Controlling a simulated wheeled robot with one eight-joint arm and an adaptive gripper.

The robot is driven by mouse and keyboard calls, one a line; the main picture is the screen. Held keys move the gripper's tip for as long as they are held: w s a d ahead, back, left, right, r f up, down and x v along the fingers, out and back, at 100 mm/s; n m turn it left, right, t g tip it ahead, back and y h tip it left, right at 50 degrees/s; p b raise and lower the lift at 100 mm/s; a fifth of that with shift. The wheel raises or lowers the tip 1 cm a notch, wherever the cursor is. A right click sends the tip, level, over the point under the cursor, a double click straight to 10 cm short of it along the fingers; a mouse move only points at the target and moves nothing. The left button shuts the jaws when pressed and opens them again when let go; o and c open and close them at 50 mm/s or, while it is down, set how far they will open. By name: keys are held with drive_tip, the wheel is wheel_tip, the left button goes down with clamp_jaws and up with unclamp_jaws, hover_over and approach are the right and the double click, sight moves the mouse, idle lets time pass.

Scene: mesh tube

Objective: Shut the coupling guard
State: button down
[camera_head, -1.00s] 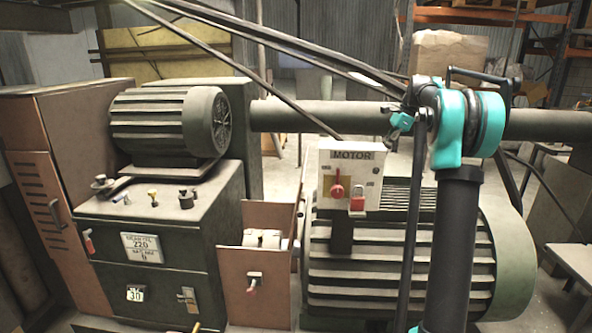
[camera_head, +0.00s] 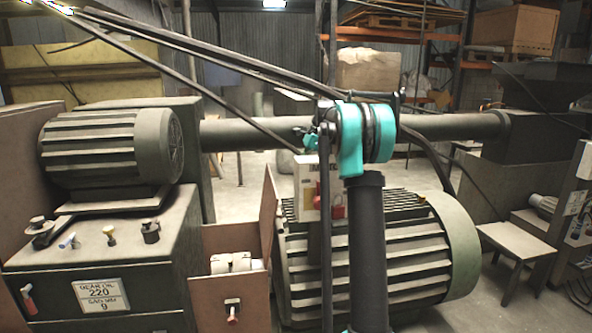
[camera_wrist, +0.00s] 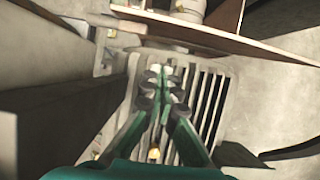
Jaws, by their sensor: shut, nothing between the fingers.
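The coupling guard (camera_head: 222,304) is a reddish-brown box between the dark green gear unit and the big ribbed motor. Its lid panel (camera_head: 267,216) stands up and open. Pale coupling parts (camera_head: 236,263) show inside, and a small handle (camera_head: 232,311) sits on the front. In the wrist view, the thin brown panel (camera_wrist: 235,42), seen nearly edge-on, crosses the top beyond my fingers. My gripper (camera_wrist: 163,72) has green fingers with dark joints. It is shut and empty above the ribbed surface, apart from the panel.
The ribbed motor (camera_head: 375,262) lies to the right of the guard. The white motor switch box (camera_head: 307,188) is partly behind my arm. The gear unit (camera_head: 95,255) with knobs stands left.

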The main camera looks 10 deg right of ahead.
drive_tip(key=a+f, duration=0.5)
drive_tip(key=a, duration=0.1)
drive_tip(key=shift+a, duration=0.25)
drive_tip(key=shift+a, duration=0.1)
drive_tip(key=a+f+h, duration=0.1)
drive_tip(key=a+h, duration=0.5)
drive_tip(key=a, duration=1.3)
drive_tip(key=a+f, duration=1.6)
drive_tip(key=a, duration=0.2)
drive_tip(key=shift+f, duration=0.4)
